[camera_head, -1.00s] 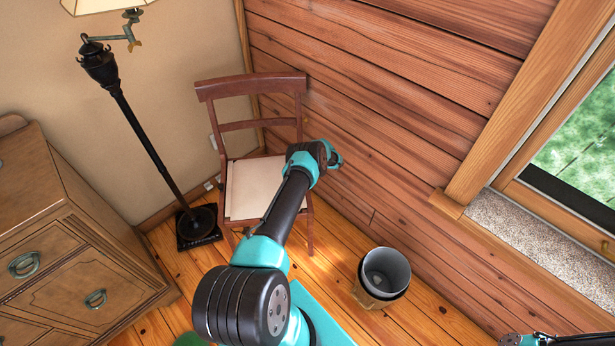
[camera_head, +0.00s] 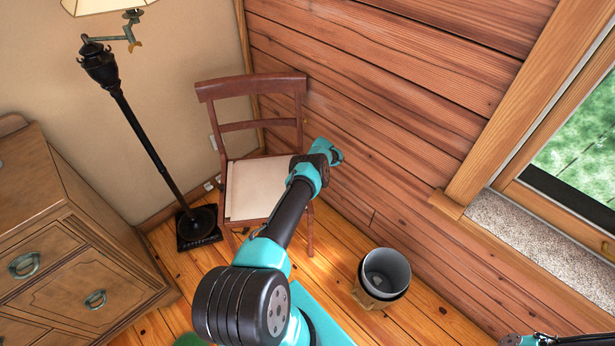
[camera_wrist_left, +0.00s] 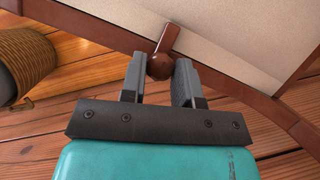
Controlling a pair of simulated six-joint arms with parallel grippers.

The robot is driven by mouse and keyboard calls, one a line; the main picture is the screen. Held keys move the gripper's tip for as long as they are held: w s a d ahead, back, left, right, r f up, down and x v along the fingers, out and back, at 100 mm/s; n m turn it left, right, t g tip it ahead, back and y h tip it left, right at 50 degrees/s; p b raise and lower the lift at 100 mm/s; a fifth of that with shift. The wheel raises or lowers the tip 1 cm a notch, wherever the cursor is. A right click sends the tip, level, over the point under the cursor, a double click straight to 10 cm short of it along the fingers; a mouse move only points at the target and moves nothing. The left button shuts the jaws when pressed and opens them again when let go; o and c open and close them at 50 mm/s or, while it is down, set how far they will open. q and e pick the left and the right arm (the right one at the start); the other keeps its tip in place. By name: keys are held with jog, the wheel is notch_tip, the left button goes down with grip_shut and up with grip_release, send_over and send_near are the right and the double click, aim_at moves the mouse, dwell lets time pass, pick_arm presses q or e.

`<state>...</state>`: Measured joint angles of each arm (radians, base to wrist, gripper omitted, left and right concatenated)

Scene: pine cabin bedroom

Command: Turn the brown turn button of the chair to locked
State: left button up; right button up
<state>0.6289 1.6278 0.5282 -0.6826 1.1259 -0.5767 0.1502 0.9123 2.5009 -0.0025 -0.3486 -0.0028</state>
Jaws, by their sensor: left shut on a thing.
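The wooden chair (camera_head: 250,88) with a pale seat (camera_head: 252,185) stands in the corner by the plank wall. In the left wrist view the brown turn button (camera_wrist_left: 169,38) is on the chair's frame rail (camera_wrist_left: 110,33). It has a round knob end and a short bar that reaches over the edge of the pale panel. My left gripper (camera_wrist_left: 159,72) is shut on the round end, one finger on each side. In the head view my left wrist hides the button and the fingers.
A grey bin (camera_head: 385,271) stands on the floor right of the chair. A black floor lamp (camera_head: 145,135) is left of the chair. A wooden dresser (camera_head: 60,240) fills the lower left. A window (camera_head: 580,150) is at the right.

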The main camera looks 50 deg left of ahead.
pick_arm(q)
jog(key=o, duration=0.9)
jog(key=shift+r, duration=0.1)
jog(key=v, duration=1.7)
jog(key=shift+r, duration=0.1)
